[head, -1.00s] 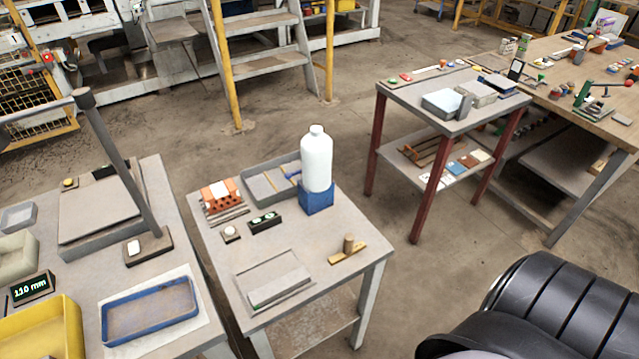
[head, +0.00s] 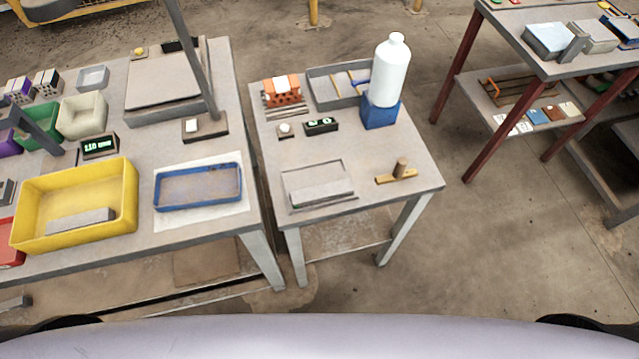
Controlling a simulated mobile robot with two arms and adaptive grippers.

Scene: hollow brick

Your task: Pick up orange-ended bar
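I cannot pick out a bar with a clearly orange end. A plain grey bar (head: 80,221) lies in the yellow tray (head: 125,205) on the left table. A shallow grey tray (head: 318,88) at the back of the middle table holds thin bars with blue and yellow parts, too small to tell their ends. An orange hollow brick (head: 283,93) with a white patch on top stands left of that tray, with grey strips at its front. Neither of my grippers is in view.
A blue tray (head: 197,187) lies on a white sheet on the left table. A white bottle (head: 390,70) stands on a blue block (head: 380,112) on the middle table. A narrow gap separates these tables. Open floor (head: 490,240) lies right of the middle table.

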